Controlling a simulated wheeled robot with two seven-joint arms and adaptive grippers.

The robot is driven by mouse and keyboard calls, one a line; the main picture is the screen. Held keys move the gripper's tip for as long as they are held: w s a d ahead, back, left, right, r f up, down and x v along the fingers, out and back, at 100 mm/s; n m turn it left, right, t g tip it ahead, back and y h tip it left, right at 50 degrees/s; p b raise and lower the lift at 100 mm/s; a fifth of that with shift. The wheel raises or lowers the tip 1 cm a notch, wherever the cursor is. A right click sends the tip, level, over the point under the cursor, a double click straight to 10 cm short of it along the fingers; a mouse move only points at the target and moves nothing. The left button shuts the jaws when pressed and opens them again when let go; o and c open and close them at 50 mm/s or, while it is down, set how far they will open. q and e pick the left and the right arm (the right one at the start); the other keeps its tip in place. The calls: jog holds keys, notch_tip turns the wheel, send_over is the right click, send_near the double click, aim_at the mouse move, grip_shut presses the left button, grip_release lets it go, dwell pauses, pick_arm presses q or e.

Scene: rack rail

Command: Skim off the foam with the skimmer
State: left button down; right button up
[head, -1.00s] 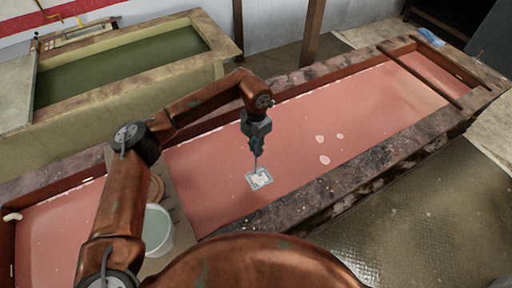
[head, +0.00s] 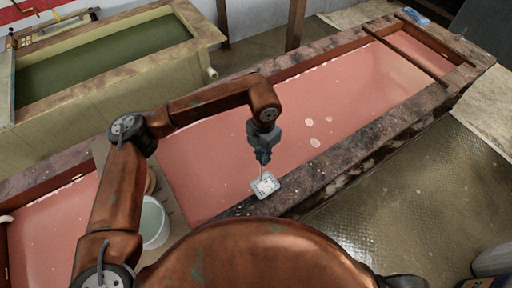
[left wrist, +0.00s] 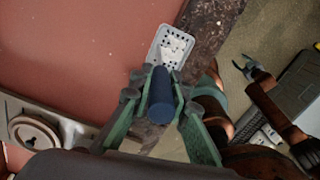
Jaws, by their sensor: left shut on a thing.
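My left gripper (head: 263,158) is shut on the skimmer's dark blue handle (left wrist: 161,96). The skimmer (head: 266,185) has a pale, square, perforated head, which also shows in the left wrist view (left wrist: 158,48). A whitish patch of foam (left wrist: 174,45) appears to lie on it. In the head view the skimmer overlaps the near rim of the trough of pink liquid (head: 225,150); its height is hard to tell. Pale foam patches (head: 315,142) float to its right. My right gripper (left wrist: 249,68) appears small and open in the left wrist view, away from the skimmer.
A pale bucket (head: 153,222) stands on a board (head: 178,216) across the trough, left of the skimmer. A tan round piece (left wrist: 35,133) lies on the board. A tank of green liquid (head: 110,58) is behind. Two bars (head: 408,56) cross the trough's far end.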

pick_arm(q)
jog(key=s+d+b, duration=0.1)
jog(key=s+d, duration=0.4)
jog(key=s, duration=0.3)
jog(key=s+d+b, duration=0.1)
jog(key=s+d, duration=0.4)
jog(key=s, duration=0.3)
jog(key=shift+s+b, duration=0.15)
jog(key=shift+b, duration=0.15)
dwell(0.6)
